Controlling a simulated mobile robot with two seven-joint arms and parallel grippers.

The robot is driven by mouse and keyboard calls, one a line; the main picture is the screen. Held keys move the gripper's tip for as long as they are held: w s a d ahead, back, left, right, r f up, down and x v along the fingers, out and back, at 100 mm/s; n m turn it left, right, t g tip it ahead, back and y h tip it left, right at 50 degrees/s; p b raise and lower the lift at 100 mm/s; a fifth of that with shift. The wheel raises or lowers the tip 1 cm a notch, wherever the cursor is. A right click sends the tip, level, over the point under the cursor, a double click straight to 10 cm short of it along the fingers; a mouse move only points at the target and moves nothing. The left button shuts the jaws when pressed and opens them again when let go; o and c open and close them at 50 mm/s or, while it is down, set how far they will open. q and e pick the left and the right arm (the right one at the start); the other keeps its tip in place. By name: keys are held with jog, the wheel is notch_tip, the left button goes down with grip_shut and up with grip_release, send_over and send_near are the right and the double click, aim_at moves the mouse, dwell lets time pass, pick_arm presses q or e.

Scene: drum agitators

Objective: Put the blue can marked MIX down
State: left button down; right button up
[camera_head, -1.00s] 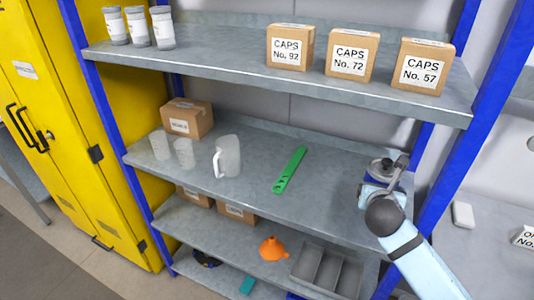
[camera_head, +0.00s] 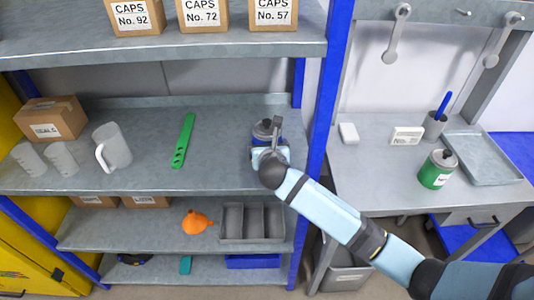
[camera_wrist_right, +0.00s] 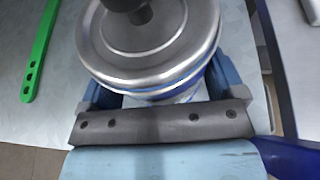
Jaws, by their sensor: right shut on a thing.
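The blue can (camera_head: 264,136) with a grey metal lid is at the right end of the middle shelf (camera_head: 215,170), beside the blue post. My right gripper (camera_head: 266,153) is shut around it from the front. The right wrist view shows the can's round lid (camera_wrist_right: 150,45) with a dark knob, between my two blue fingers. The can looks upright. The MIX label cannot be read, and I cannot tell whether the can's base touches the shelf. My left gripper is not in view.
A bench (camera_head: 385,180) at the right holds a green can (camera_head: 437,169) and a metal tray (camera_head: 482,158). The blue post (camera_head: 323,130) stands close by my arm.

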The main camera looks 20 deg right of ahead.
jog(key=shift+f, duration=1.3)
jog(key=o, duration=0.9)
jog(key=shift+f, duration=0.15)
jog(key=shift+o, duration=0.2)
